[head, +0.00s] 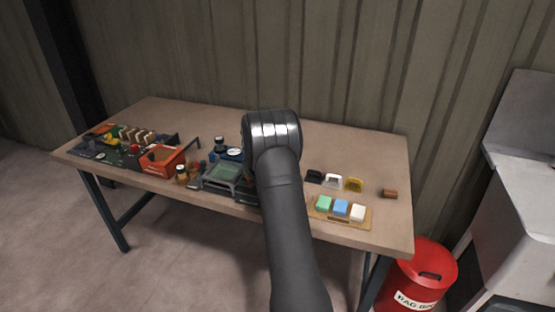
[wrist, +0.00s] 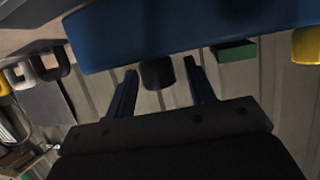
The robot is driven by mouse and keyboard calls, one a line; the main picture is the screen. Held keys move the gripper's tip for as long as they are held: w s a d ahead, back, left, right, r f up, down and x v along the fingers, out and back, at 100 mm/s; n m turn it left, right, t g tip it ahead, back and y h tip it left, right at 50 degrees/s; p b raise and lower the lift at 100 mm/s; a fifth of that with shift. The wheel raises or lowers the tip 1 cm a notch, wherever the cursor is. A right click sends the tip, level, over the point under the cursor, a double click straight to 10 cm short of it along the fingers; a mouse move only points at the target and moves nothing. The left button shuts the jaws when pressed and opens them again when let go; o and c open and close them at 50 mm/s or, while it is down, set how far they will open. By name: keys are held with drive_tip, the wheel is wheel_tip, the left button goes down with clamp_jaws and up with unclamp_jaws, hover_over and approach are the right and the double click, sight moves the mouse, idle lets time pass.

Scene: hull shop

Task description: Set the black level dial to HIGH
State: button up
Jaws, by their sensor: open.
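The black level dial seems to be the dark round knob (wrist: 157,74) in the wrist view, standing out from the edge of a large blue panel (wrist: 190,22). Its pointer and any HIGH marking are not visible. My gripper (wrist: 160,78) is open, one finger on each side of the knob. In the head view my arm hides the gripper, the dial and the panel.
A green block (wrist: 236,52) and a yellow part (wrist: 306,45) sit right of the knob. On the table (head: 390,230) are black (head: 314,177), white (head: 333,181) and yellow (head: 354,185) handle-like pieces, a board with coloured blocks (head: 322,218), and an orange box (head: 160,160) at left.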

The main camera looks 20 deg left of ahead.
drive_tip(key=v, duration=1.7)
drive_tip(key=shift+s, duration=0.15)
drive_tip(key=w+d+n+g+y, duration=0.1)
drive_tip(key=w+n+y, duration=0.1)
drive_tip(key=w+y, duration=0.1)
drive_tip(key=w+n+g+y, duration=0.2)
drive_tip(key=w+y, duration=0.1)
drive_tip(key=w, duration=0.3)
drive_tip(key=w+d+n+g+y, duration=0.1)
drive_tip(key=w+y, duration=0.2)
drive_tip(key=w, duration=0.2)
drive_tip(key=shift+w+d+f+n, duration=0.1)
drive_tip(key=shift+d+f+n, duration=0.2)
drive_tip(key=shift+n, duration=0.1)
drive_tip(key=d+n+g+y, duration=0.65)
drive_tip(key=d+n, duration=0.55)
drive_tip(key=d, duration=0.3)
drive_tip(key=shift+g, duration=0.45)
drive_tip(key=x, duration=1.6)
drive_tip(key=shift+a+f, duration=0.25)
drive_tip(key=shift+a, duration=0.1)
